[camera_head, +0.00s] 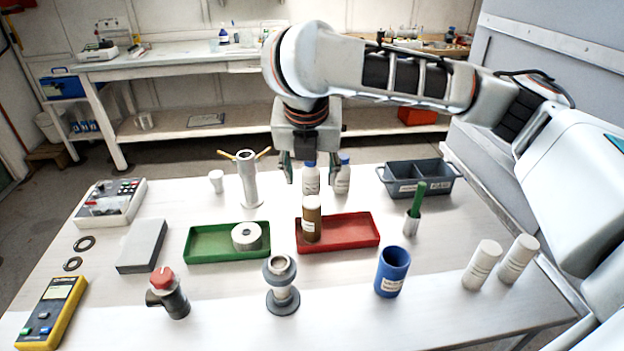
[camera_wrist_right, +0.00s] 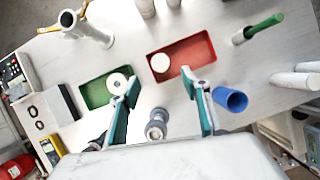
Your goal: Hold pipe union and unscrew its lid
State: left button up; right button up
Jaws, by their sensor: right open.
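The grey pipe union (camera_head: 281,285) appears to be the flanged, upright fitting near the front middle of the table. In the right wrist view it (camera_wrist_right: 155,125) shows low in the picture, between the fingers, with its round top facing up. My right gripper (camera_head: 311,170) is open and empty, pointing down above the back of the table, apart from the union. In the wrist view its teal fingers (camera_wrist_right: 160,82) are spread wide. My left gripper is not in view.
A green tray (camera_head: 215,255) holds a white ring. A red tray (camera_head: 360,240) holds a brown bottle (camera_head: 312,222). A red-knobbed valve (camera_head: 168,292) and blue cup (camera_head: 392,271) flank the union. A tall yellow-handled pipe (camera_head: 248,180) and white bottles (camera_head: 343,178) stand behind.

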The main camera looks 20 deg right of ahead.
aim_at(282, 302)
jog(key=k, duration=1)
